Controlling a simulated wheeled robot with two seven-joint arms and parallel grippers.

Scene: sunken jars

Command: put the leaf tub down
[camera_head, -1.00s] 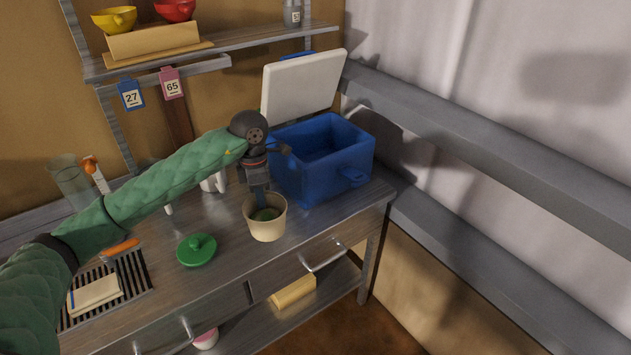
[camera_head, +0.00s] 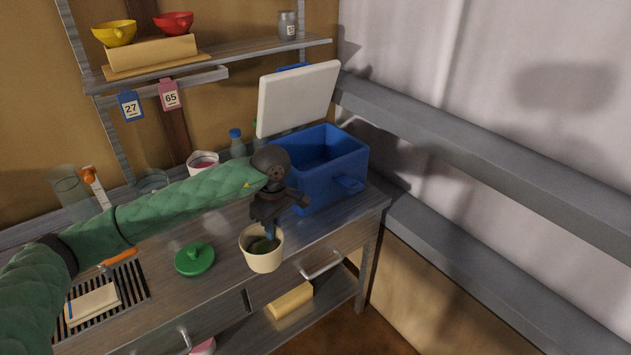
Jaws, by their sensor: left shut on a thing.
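The leaf tub (camera_head: 258,262) is a cream tub with dark green contents, at the front edge of the metal counter (camera_head: 225,277). My left gripper (camera_head: 269,240) reaches down into its mouth from above and is shut on it, at the far right part of the rim. The fingertips are partly hidden inside the tub. The tub looks nearly upright. Its lower part overlaps the counter's front edge in the picture, and I cannot tell whether its base touches anything. My right gripper is not in view.
A slatted grate (camera_head: 135,287) with a notebook (camera_head: 93,303) is at the left. Counter between lid and tub is clear.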

